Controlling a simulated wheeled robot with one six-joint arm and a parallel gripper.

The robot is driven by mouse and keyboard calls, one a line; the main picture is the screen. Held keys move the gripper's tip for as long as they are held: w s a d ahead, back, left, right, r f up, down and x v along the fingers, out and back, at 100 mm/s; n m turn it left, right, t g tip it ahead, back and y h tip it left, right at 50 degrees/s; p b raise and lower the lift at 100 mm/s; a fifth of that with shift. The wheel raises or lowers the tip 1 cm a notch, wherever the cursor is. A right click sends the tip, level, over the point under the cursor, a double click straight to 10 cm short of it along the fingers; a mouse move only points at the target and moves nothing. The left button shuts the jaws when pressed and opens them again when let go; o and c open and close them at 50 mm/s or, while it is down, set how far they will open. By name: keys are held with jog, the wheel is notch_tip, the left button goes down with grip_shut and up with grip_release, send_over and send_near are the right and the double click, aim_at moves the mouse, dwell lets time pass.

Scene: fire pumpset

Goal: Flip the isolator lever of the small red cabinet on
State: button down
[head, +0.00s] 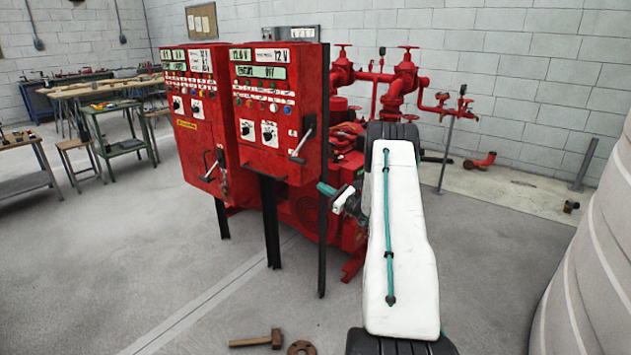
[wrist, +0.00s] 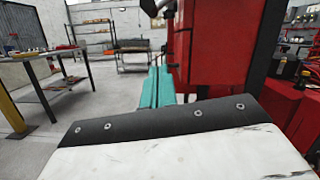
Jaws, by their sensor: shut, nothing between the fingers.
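Two red control cabinets stand side by side in the head view, a left one (head: 187,135) and a right one (head: 262,148); I cannot tell for sure which is the small one. The right cabinet has a grey lever (head: 301,143) on its front, slanting down to the left. The left cabinet has a lever (head: 211,171) low on its front. My gripper (head: 323,188) is to the right of and below the right cabinet's lever, apart from it. In the wrist view its teal fingers (wrist: 155,86) are together and empty, beside a red cabinet side (wrist: 215,55). A grey lever-like part (wrist: 160,8) shows above them.
Red pump pipework (head: 400,80) stands behind the cabinets. Black posts (head: 271,220) hold up the right cabinet. A hammer (head: 257,341) and a rusty flange (head: 301,348) lie on the floor in front. Workbenches (head: 115,120) stand at the left. The floor at front left is clear.

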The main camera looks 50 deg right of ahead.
jog(key=w+a+r, duration=0.2)
jog(key=w+r, duration=0.4)
jog(key=w, duration=0.2)
jog(key=shift+w, duration=0.25)
